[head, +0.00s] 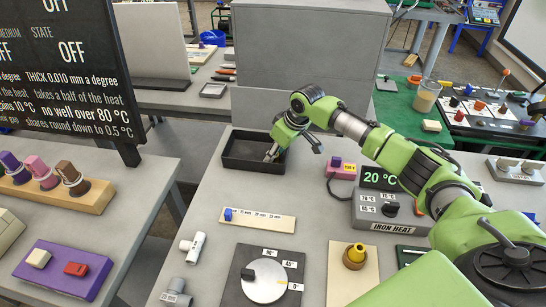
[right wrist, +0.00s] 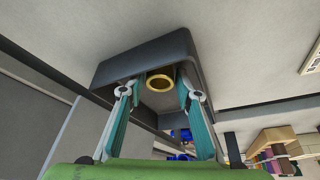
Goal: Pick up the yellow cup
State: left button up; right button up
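A yellow ring-shaped rim (right wrist: 160,73), which looks like the mouth of a cup, shows in the right wrist view inside a dark tray. My right gripper (right wrist: 158,92) has its two fingers apart on either side of this rim, with small gaps. In the head view the right gripper (head: 272,153) reaches into the black tray (head: 233,166); no yellow cup can be made out there. Another yellow, round, cup-like piece with a brownish top (head: 354,257) stands on a beige board (head: 341,284) near the front. My left gripper is not in view.
The iron heat unit (head: 400,222) and a small pink box (head: 342,172) stand right of the tray. A strip with a blue slider (head: 258,221), white pipe fittings (head: 198,243) and an angle dial (head: 264,288) lie in front. A dark display (head: 65,70) stands at left.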

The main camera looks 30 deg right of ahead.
jog(key=c, duration=0.8)
